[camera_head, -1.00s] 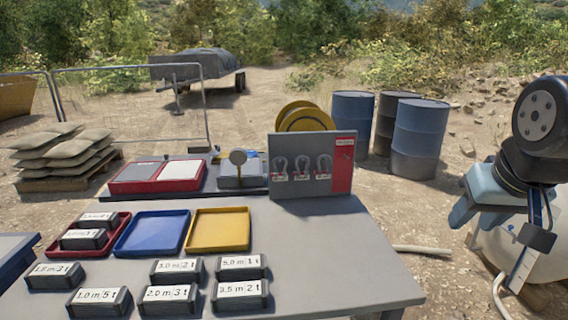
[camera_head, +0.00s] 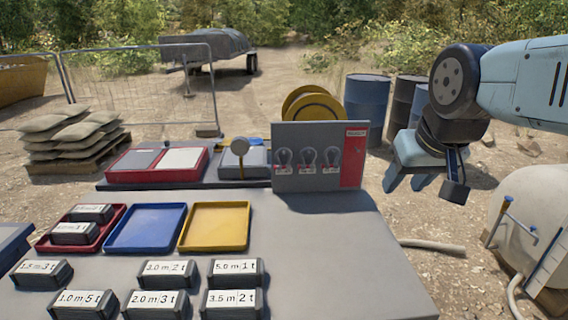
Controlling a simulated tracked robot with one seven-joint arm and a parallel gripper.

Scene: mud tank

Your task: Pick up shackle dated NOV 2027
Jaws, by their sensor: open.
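Three shackles hang in a row on an upright grey board (camera_head: 320,183) at the back right of the table: a left shackle (camera_head: 284,157), a middle shackle (camera_head: 307,157) and a right shackle (camera_head: 331,157). Each has a small white tag with red below it. The tag dates are too small to read, so I cannot tell which one is NOV 2027. My gripper (camera_head: 405,182) is open and empty, with its fingers pointing down. In the picture it is to the right of the board, apart from it and from the shackles.
The grey table (camera_head: 330,255) is clear at front right. Labelled blocks (camera_head: 235,303) stand at front left, near a red tray (camera_head: 70,241), a blue tray (camera_head: 145,228) and a yellow tray (camera_head: 215,226). Yellow reels (camera_head: 312,105) stand behind the board; drums (camera_head: 367,105) stand beyond.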

